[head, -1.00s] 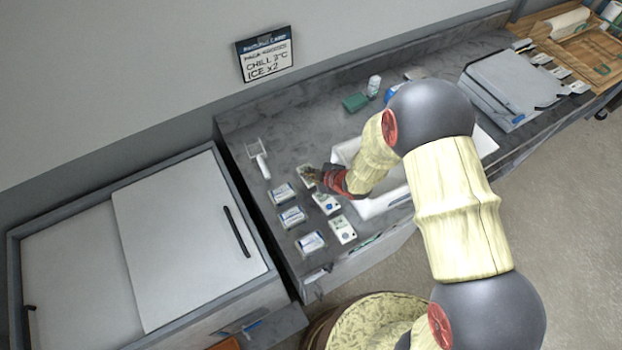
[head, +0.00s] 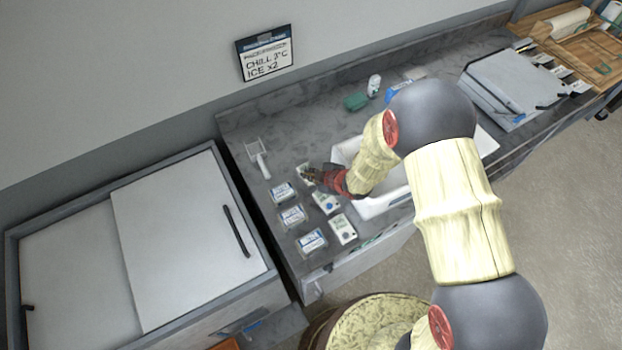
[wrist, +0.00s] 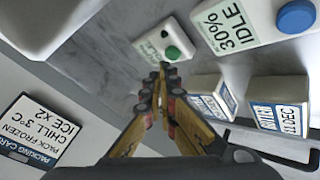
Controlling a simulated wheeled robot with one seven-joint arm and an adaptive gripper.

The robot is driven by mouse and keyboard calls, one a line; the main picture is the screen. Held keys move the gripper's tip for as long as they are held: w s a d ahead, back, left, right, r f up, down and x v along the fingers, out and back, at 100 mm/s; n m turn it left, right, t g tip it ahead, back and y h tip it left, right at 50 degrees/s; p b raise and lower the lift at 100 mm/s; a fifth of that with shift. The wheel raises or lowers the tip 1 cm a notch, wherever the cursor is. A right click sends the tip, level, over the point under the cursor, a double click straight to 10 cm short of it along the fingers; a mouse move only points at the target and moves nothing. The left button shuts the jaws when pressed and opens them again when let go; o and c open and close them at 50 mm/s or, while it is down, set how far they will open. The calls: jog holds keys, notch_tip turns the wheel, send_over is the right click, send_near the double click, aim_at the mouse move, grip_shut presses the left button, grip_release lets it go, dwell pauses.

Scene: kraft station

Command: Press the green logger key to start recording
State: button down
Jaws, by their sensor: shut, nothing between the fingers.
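The green logger key (wrist: 172,53) is a round button on a small white logger box (wrist: 151,45) in the wrist view. In the head view this box (head: 302,169) is partly hidden by my gripper. My gripper (wrist: 162,70) is shut and empty, with its fingertips together. In the wrist view the tips appear just short of the green key, near the box's edge; whether they touch it I cannot tell. In the head view my gripper (head: 309,175) is over the counter at that box.
A white device with a blue button (wrist: 296,16) reads "30% IDLE" beside the logger. Several blue-and-white boxes (head: 292,216) stand nearby, as does another white device (head: 342,229).

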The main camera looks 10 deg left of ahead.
aim_at(311, 182)
jog(key=shift+s+d+f+b, duration=0.1)
jog(key=shift+s+f+b, duration=0.3)
jog(key=shift+f, duration=0.25)
jog(key=shift+s+d+f+b, duration=0.1)
jog(key=shift+s+f+b, duration=0.25)
jog(key=shift+f, duration=0.25)
dwell(0.6)
jog(key=shift+w+d+r, duration=0.1)
jog(key=shift+r, duration=0.05)
jog(key=shift+w+d+r, duration=0.1)
jog(key=shift+d, duration=0.1)
jog(key=shift+r+p, duration=0.15)
jog(key=shift+p, duration=0.15)
jog(key=shift+w+a+r+p, duration=0.1)
jog(key=shift+w+r+p, duration=0.1)
jog(key=shift+r+p, duration=0.95)
jog(key=shift+w+a+r+p, duration=0.15)
jog(key=shift+r+p, duration=0.4)
jog(key=shift+r, duration=1.15)
jog(key=shift+w, duration=0.1)
